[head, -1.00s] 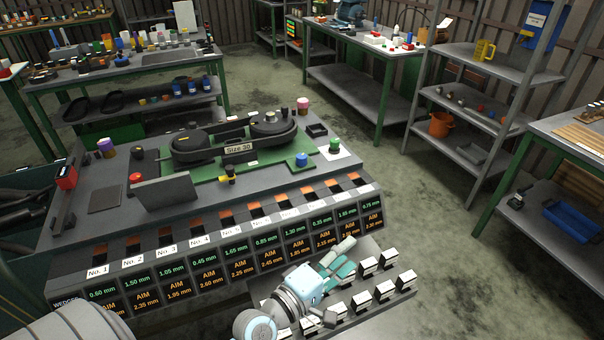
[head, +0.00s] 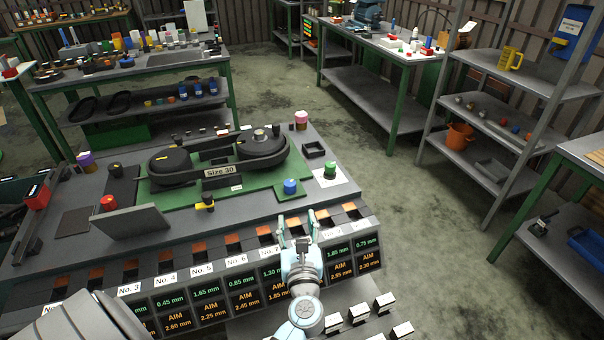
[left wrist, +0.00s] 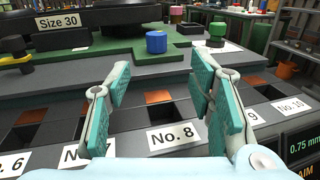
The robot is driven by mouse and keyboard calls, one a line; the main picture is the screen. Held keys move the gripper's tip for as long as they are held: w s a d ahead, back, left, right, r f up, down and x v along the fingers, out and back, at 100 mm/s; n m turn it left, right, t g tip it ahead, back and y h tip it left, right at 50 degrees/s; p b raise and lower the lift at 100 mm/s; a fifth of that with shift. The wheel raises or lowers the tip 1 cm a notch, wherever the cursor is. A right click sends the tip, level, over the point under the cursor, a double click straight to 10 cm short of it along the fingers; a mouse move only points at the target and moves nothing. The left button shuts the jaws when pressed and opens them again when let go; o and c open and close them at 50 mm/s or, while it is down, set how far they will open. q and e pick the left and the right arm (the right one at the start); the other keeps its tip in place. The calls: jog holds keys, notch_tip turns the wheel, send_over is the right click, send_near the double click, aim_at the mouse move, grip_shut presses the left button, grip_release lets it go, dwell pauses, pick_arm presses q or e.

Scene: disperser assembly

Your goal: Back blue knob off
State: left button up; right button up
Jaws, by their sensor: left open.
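The blue knob (head: 290,187) stands upright at the front right of the green plate (head: 232,200), near the "Size 30" label. It also shows in the left wrist view (left wrist: 156,42), beyond the gap between my fingers. My left gripper (head: 298,222) is open and empty, over the row of slots near No. 8, on the near side of the knob and apart from it. In the left wrist view its teal finger pads (left wrist: 160,85) stand wide apart, with the No. 8 label between them. My right gripper is not in view.
A green knob (head: 331,168) on a white sheet stands right of the blue one. A yellow and black fitting (head: 205,202), a red knob (head: 108,203) and an upright grey panel (head: 130,222) are to the left. Black discs (head: 175,165) stand behind. White blocks (head: 385,302) line the front.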

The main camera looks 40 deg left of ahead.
aim_at(291, 189)
pick_arm(q)
jog(key=shift+w, duration=0.25)
jog(key=shift+a, duration=0.1)
jog(key=w+a, duration=0.2)
jog(key=a, duration=0.1)
jog(key=shift+w+r, duration=0.1)
jog(key=shift+r, duration=0.3)
jog(key=x, duration=0.9)
jog(key=shift+f, duration=0.3)
jog(key=shift+w+a+r+b, duration=0.1)
jog(key=shift+w+a+b, duration=0.2)
jog(key=shift+w+a, duration=0.1)
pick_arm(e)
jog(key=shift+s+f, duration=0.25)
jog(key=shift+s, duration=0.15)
pick_arm(q)
jog(key=shift+c, duration=0.4)
